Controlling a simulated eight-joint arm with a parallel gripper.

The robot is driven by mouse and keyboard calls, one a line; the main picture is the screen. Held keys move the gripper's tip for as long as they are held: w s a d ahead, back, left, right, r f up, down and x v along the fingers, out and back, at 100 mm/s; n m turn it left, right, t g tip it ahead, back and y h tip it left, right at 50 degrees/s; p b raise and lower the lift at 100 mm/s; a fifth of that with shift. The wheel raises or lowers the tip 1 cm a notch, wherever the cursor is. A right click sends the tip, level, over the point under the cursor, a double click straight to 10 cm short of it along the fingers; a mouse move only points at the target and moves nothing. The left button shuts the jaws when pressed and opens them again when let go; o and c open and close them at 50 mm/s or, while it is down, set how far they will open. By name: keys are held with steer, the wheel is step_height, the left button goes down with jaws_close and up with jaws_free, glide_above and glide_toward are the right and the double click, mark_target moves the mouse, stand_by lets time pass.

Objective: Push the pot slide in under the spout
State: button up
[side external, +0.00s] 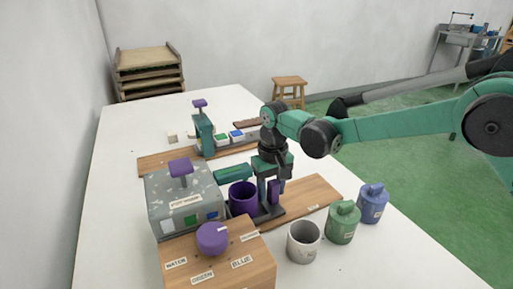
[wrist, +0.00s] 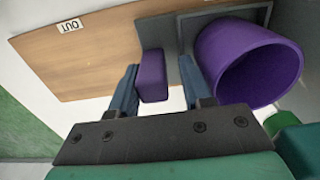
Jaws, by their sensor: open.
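The purple pot (side external: 243,197) stands on a dark slide (side external: 268,213) beside the grey machine, close to the teal spout (side external: 233,172). It also shows in the wrist view (wrist: 285,75), open end toward the camera. The slide carries an upright purple handle block (side external: 274,192), at the pot's right in the side view. In the wrist view my gripper (wrist: 158,72) is open, with one finger on each side of this handle block (wrist: 152,82). I cannot tell whether either finger touches it. The spout's outlet over the pot is not clear.
The grey machine (side external: 167,211) has a purple-topped lever (side external: 180,168). A wooden box with a purple knob (side external: 212,238) stands in front. A grey cup (side external: 303,242), green jar (side external: 342,222) and blue jar (side external: 372,203) stand right.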

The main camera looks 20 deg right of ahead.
steer(key=shift+r, duration=2.85)
steer(key=s+d+r+t, duration=0.4)
steer(key=s+d+r, duration=0.3)
steer(key=s+d+f+t, duration=0.2)
steer(key=s+d+t, duration=0.1)
steer(key=s, duration=0.5)
steer(key=shift+s+d+f, duration=0.15)
steer(key=shift+d+f, duration=0.2)
steer(key=shift+d, duration=0.25)
